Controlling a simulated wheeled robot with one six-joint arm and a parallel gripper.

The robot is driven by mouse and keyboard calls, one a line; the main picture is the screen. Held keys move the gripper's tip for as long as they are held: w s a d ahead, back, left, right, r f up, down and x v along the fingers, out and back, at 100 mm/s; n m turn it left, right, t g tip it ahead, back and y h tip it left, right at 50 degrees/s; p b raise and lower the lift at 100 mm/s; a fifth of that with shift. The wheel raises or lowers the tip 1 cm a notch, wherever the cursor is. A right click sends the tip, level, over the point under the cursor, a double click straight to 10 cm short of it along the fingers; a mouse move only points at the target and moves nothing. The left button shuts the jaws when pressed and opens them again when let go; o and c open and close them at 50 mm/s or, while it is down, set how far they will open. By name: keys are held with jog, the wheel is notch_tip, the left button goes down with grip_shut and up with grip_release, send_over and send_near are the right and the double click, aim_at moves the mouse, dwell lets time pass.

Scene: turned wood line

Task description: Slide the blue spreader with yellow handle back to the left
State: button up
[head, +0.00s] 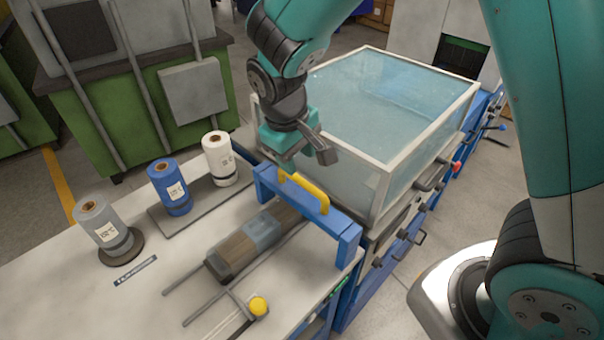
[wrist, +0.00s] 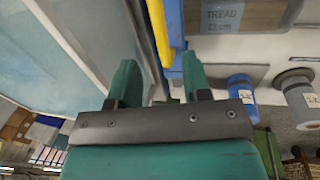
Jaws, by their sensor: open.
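The blue spreader (head: 307,212) is a bar with a yellow handle (head: 303,190) on top. In the head view it spans the wooden workpiece (head: 240,247) at the right end of the table, close to the clear-walled box. My gripper (head: 303,160) hangs just above and behind the handle. In the wrist view my gripper (wrist: 160,85) has its two fingers apart, with the yellow handle (wrist: 159,30) and part of the blue spreader (wrist: 176,50) ahead between them. The fingers do not appear closed on the handle. Exact contact is hard to tell.
The clear-walled box (head: 372,185) stands right beside the spreader. Grey (head: 104,227), blue (head: 171,188) and white (head: 220,158) rolls stand at the back left of the table. Two rails and a yellow knob (head: 258,306) lie at the front.

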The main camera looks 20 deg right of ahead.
aim_at(302, 181)
jog(key=f, duration=0.2)
jog(key=d+f, duration=0.1)
jog(key=f, duration=0.1)
jog(key=f+p, duration=0.1)
jog(key=f, duration=0.2)
jog(key=shift+w+d, duration=0.15)
jog(key=shift+w, duration=0.1)
grip_shut()
